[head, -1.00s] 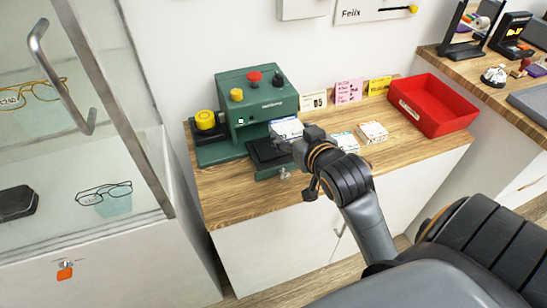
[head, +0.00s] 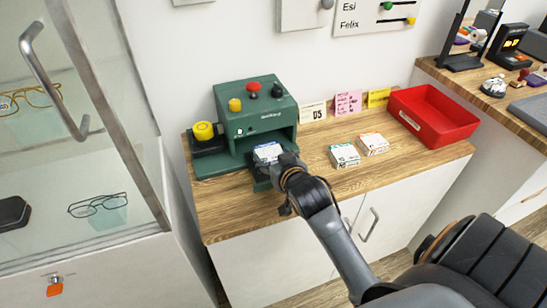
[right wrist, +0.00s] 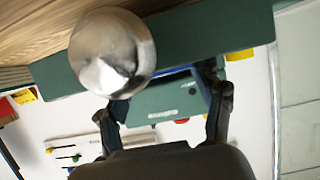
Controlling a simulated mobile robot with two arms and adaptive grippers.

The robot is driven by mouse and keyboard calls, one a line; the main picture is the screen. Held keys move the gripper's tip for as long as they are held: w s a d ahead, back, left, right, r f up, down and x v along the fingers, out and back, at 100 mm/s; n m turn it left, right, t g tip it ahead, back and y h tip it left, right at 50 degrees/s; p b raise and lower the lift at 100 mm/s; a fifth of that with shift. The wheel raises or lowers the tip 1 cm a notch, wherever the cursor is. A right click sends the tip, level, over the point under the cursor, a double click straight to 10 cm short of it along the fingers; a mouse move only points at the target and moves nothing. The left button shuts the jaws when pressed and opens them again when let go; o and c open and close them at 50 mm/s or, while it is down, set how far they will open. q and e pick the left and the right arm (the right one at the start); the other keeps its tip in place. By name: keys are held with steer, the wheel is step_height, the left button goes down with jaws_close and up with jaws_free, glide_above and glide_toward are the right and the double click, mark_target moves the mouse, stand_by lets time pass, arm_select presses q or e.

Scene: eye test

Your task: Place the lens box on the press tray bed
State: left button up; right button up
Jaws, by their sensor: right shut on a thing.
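The lens box (head: 268,152), white and blue, is at the front opening of the green press (head: 252,122), over the press tray bed (head: 261,186). My right gripper (head: 281,162) is shut on the lens box from the front right. I cannot tell whether the box touches the bed. In the right wrist view, the two dark fingers (right wrist: 165,105) show with a blue edge of the box (right wrist: 172,71) between them, mostly hidden by the green tray edge. My left gripper is not in view.
Two more small boxes, one teal-marked (head: 344,155) and one orange-marked (head: 373,144), lie on the wooden counter. A red bin (head: 434,115) stands at its right end. A yellow button (head: 203,131) is left of the press. A silver knob (right wrist: 113,50) shows close by in the wrist view.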

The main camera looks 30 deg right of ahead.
steer(key=shift+f, duration=0.2)
steer(key=o, duration=1.1)
steer(key=shift+o, duration=0.2)
steer(key=shift+r, duration=0.15)
steer(key=p+v, duration=0.2)
steer(key=v, duration=1)
